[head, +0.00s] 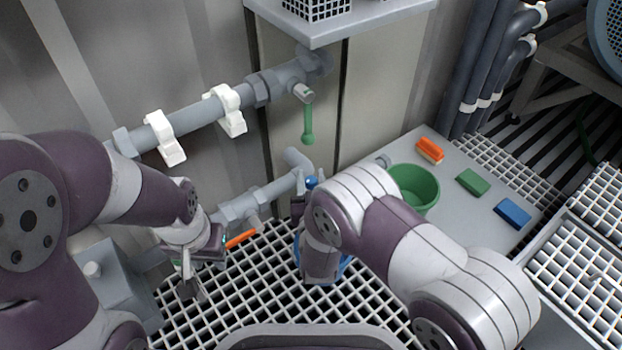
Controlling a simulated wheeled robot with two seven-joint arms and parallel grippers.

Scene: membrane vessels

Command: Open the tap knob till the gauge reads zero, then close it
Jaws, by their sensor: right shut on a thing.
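A small blue knob (311,182) sits at the end of the lower pipe, partly behind my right arm. A green lever (308,124) hangs from the upper pipe and an orange lever (240,238) sits by the lower pipe. I cannot tell which is the tap knob. No gauge face shows. My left gripper (191,286) is left of the orange lever; whether its fingers are open is unclear. My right gripper (320,270) points down below the blue knob, its fingertips hidden. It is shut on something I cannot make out. Blue edges of a round thing (346,267) show around it.
A green bucket (416,187) stands on a grey platform (460,218) at the right, with orange, green and blue blocks beside it. A grey shelf (340,22) juts out above. White floor grating (250,300) lies below.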

